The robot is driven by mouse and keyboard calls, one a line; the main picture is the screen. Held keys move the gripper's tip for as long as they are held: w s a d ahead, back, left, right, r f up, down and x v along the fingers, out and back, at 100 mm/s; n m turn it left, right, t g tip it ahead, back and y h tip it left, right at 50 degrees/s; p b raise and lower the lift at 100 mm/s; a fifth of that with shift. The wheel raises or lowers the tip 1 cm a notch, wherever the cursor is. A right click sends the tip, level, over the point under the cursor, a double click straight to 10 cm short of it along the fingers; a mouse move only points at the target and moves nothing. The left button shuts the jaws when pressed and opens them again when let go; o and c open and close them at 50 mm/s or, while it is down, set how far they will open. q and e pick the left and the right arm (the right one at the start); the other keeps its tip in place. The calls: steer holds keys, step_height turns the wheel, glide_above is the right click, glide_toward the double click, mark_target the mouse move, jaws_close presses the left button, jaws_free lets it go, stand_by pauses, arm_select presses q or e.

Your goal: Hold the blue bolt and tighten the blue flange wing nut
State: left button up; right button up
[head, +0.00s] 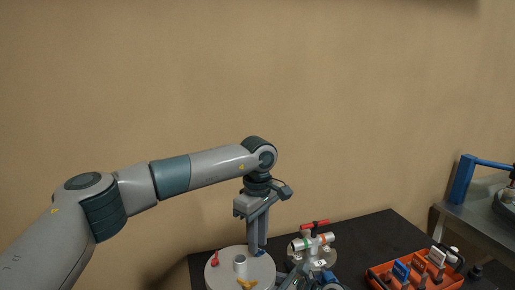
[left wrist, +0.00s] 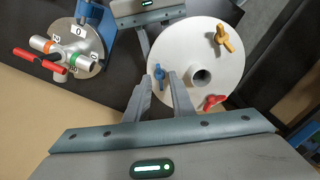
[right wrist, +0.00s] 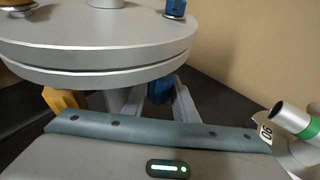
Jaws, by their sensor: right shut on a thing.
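The blue flange wing nut (left wrist: 159,74) sits on the top face of a round grey flange (left wrist: 190,38), near its edge; it also shows in the head view (head: 260,253). My left gripper (left wrist: 160,78) points down at it, open, with one finger on each side and a gap to the nut. In the right wrist view, the blue bolt (right wrist: 160,92) hangs under the flange, partly hidden by the rim. My right gripper (right wrist: 158,98) is shut on this bolt from below the flange.
The flange carries a yellow wing nut (left wrist: 226,38), a red wing nut (left wrist: 212,102) and a central pipe (left wrist: 201,77). A valve fitting with red handles (head: 314,240) stands beside it. An orange tray (head: 440,280) of parts is at right on the black table (head: 370,229).

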arm_select(q)
steer(key=shift+r, duration=2.2)
arm_select(e)
steer(key=o, duration=1.1)
steer(key=shift+c, duration=0.2)
